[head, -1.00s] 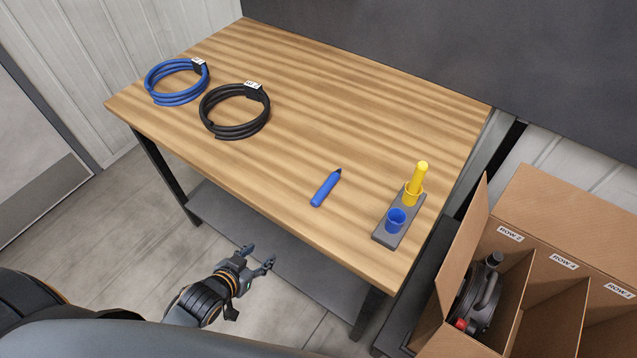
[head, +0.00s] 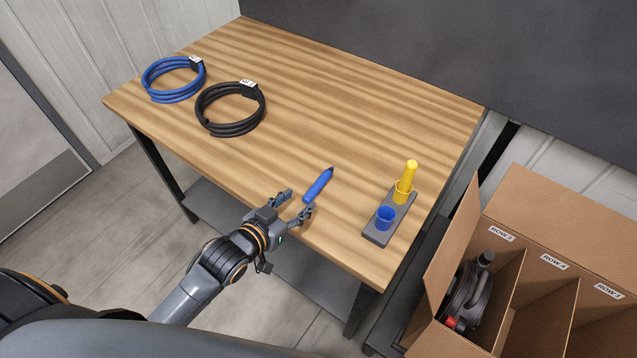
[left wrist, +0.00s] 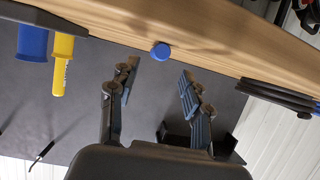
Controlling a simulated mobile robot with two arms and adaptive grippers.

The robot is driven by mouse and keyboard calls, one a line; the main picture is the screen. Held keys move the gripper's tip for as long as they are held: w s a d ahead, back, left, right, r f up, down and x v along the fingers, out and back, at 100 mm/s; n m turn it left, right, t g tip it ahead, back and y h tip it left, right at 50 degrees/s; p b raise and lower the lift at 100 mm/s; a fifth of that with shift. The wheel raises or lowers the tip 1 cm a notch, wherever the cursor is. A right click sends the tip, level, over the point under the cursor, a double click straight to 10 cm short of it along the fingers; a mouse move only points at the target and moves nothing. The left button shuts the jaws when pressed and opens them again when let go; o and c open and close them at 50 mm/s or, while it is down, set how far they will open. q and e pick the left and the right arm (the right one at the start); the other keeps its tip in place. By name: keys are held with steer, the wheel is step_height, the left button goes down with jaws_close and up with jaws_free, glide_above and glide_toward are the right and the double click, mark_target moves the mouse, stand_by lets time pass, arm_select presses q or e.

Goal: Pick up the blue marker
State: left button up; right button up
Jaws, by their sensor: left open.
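The blue marker (head: 318,186) lies on the wooden table (head: 330,90) near its front edge, its dark tip pointing away to the upper right. In the left wrist view the marker (left wrist: 161,51) shows end-on as a blue disc beyond the fingertips. My left gripper (head: 297,203) is open and empty at the table's front edge, just short of the marker's near end. In the left wrist view the open fingers (left wrist: 160,75) stand either side of the marker's line, apart from it. My right gripper is not in view.
A grey holder (head: 376,236) with an empty blue cup (head: 385,217) and a yellow marker (head: 408,175) upright stands right of the marker. Blue (head: 173,80) and black (head: 231,110) cable coils lie at left. A cardboard box (head: 540,215) stands beyond the right edge.

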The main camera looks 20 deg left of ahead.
mark_target(308, 196)
arm_select(q)
steer(key=p+x, duration=0.1)
steer(key=x, duration=0.4)
steer(key=shift+d+f, duration=0.15)
steer(key=shift+f, duration=0.05)
jaws_close()
